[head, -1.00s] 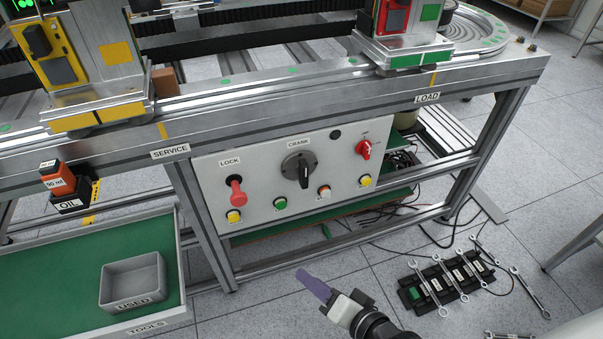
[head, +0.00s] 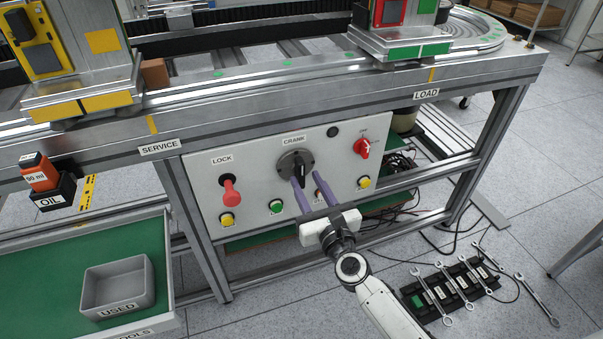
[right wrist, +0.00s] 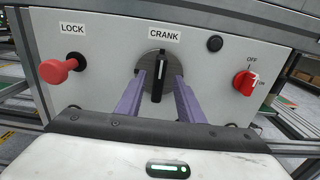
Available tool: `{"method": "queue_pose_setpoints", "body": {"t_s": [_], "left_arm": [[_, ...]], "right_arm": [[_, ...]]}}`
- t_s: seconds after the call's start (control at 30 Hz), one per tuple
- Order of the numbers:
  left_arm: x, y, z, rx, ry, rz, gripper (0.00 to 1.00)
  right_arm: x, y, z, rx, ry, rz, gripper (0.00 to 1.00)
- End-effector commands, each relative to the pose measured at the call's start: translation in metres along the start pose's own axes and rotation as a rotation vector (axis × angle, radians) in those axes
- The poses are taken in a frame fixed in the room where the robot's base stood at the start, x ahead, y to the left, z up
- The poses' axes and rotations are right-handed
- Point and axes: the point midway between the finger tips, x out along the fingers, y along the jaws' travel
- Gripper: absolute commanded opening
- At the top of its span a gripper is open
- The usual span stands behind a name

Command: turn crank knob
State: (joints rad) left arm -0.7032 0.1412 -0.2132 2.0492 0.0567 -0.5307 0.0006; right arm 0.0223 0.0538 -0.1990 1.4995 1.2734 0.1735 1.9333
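The crank knob is a black handle (head: 300,172) on a round dark grey disc under the CRANK label, on the white panel (head: 250,172). In the right wrist view the black handle (right wrist: 160,77) stands nearly upright with a white line on it. My right gripper (head: 309,183) is open, with its purple fingers apart and pointing at the knob. In the right wrist view its fingertips (right wrist: 158,82) are on either side of the handle, at the lower part of the disc. I cannot tell whether they touch it. My left gripper is not in view.
The panel also holds a red LOCK plunger (head: 230,191), a red OFF/ON switch (head: 362,148), a black button (head: 333,132) and several coloured buttons below. A rack of wrenches (head: 452,288) lies on the floor to the right. A grey USED bin (head: 117,287) stands at the left.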

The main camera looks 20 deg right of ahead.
Motion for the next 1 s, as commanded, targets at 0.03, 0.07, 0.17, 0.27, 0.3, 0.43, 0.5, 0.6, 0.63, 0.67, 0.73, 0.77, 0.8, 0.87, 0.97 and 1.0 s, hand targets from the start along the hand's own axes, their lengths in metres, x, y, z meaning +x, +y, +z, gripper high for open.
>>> {"method": "queue_pose_setpoints", "body": {"t_s": [0.03,0.07,0.17,0.27,0.3,0.43,0.5,0.6,0.63,0.67,0.73,0.77,0.8,0.87,0.97,1.0], "left_arm": [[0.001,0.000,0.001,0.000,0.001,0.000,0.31],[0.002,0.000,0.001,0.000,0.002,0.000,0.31],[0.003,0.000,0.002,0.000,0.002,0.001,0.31],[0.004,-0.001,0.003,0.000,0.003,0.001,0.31],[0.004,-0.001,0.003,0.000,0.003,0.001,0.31],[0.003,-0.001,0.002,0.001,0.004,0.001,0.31],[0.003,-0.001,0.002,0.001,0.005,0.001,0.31],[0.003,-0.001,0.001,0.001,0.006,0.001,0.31],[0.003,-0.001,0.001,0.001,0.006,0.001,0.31],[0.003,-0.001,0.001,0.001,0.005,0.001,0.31],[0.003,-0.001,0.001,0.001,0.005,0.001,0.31],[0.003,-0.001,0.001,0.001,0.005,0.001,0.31],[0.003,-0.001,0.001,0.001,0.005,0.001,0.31],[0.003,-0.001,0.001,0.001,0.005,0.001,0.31],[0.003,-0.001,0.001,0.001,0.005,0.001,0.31],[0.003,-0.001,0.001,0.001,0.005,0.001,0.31]], "right_arm": [[0.011,0.000,0.000,-0.001,-0.002,0.001,0.34],[0.015,0.001,0.000,-0.001,-0.002,0.001,0.34],[0.029,0.001,-0.001,-0.001,-0.001,0.002,0.34],[0.038,0.001,-0.001,-0.002,0.000,0.002,0.34],[0.040,0.001,-0.001,-0.002,0.000,0.002,0.34],[0.044,0.001,-0.001,-0.002,0.001,0.002,0.34],[0.044,0.001,-0.001,-0.002,0.001,0.002,0.34],[0.043,0.001,-0.001,-0.003,0.001,0.002,0.34],[0.043,0.001,-0.001,-0.003,0.001,0.002,0.34],[0.043,0.001,-0.001,-0.003,0.001,0.002,0.29],[0.043,0.001,-0.001,-0.003,0.001,0.002,0.17],[0.043,0.001,-0.001,-0.003,0.001,0.002,0.12],[0.043,0.001,-0.001,-0.003,0.001,0.002,0.06],[0.043,0.001,-0.001,-0.003,0.001,0.002,0.00],[0.043,0.001,-0.001,-0.004,0.001,0.002,0.00],[0.043,0.001,-0.001,-0.005,0.001,0.002,0.00]]}}
